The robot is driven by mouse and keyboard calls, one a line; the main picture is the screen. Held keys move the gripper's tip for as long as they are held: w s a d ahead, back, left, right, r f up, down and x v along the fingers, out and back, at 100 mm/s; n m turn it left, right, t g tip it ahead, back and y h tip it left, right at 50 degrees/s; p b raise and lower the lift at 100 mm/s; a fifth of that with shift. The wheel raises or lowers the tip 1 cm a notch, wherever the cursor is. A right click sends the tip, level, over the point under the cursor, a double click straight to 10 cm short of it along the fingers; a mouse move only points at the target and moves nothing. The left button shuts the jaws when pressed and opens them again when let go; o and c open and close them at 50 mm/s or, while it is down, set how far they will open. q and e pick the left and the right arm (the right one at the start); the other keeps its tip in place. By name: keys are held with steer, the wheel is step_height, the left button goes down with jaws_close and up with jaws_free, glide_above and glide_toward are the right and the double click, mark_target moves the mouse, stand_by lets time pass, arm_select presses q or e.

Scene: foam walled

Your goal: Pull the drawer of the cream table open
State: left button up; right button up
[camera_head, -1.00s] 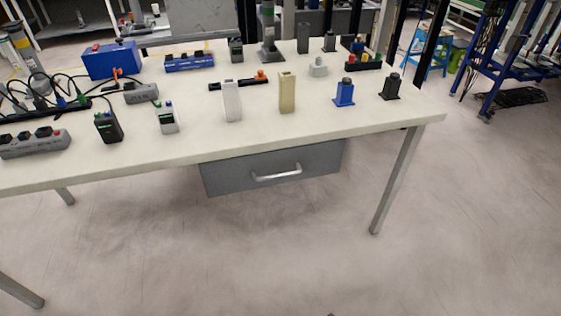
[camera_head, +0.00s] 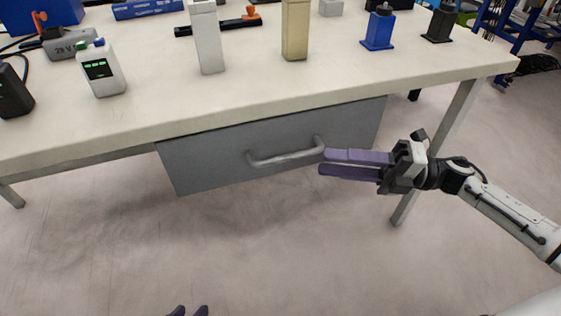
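The cream table (camera_head: 150,112) fills the upper half of the head view. Its grey drawer (camera_head: 215,160) hangs under the front edge, its face close to the tabletop edge with no visible opening. A pale bar handle (camera_head: 283,158) runs across the drawer face. My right gripper (camera_head: 324,162) comes in from the right, its purple fingers one above the other with a narrow gap. Their tips are beside the handle's right end, and nothing is held; contact cannot be told.
A white upright block (camera_head: 207,42), a tan block (camera_head: 295,30), a blue device (camera_head: 379,30) and a white meter (camera_head: 101,70) stand on the tabletop. The table's right leg (camera_head: 458,112) is behind my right gripper. The floor below the drawer is clear.

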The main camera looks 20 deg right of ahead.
mark_target(285, 156)
steer(key=x, duration=1)
steer(key=shift+s+a+b, duration=0.15)
steer(key=shift+b, duration=0.25)
jaws_close()
